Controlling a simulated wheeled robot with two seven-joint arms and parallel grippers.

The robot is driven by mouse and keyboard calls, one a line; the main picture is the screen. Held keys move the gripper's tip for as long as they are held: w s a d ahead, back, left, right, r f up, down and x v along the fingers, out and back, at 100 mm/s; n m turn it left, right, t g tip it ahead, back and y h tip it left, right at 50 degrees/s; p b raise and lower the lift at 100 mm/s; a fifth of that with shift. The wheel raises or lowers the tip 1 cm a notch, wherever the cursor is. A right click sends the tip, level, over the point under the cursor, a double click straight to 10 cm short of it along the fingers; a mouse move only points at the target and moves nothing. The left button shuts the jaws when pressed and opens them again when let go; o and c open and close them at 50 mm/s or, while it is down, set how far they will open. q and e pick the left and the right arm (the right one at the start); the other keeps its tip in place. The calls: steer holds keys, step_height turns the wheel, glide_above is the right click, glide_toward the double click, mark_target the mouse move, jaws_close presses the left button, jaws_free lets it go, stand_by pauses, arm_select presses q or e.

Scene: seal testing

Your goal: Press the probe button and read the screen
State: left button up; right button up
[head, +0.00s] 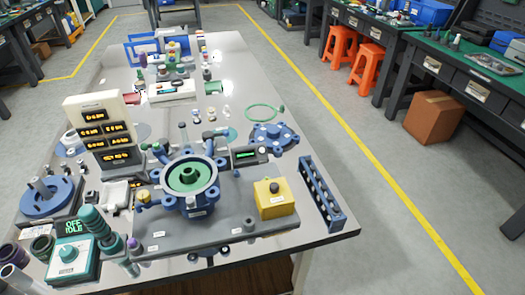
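A yellow box (275,203) with a black round knob or button (274,187) on top sits at the right of a grey base plate (215,232). Which part is the probe button is not clear. A cream upright panel (88,104) at the left carries several small dark screens with orange characters, too small to read. A small dark display (246,156) stands behind the blue ring fixture. Neither of my grippers shows.
A blue fixture with a green ring (190,180) stands mid-plate. A blue slotted rack (322,193) lies near the table's right edge. A blue flanged part (272,138) and loose small parts crowd the grey table (300,105). Orange stools (366,66) and a cardboard box (433,117) stand beyond.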

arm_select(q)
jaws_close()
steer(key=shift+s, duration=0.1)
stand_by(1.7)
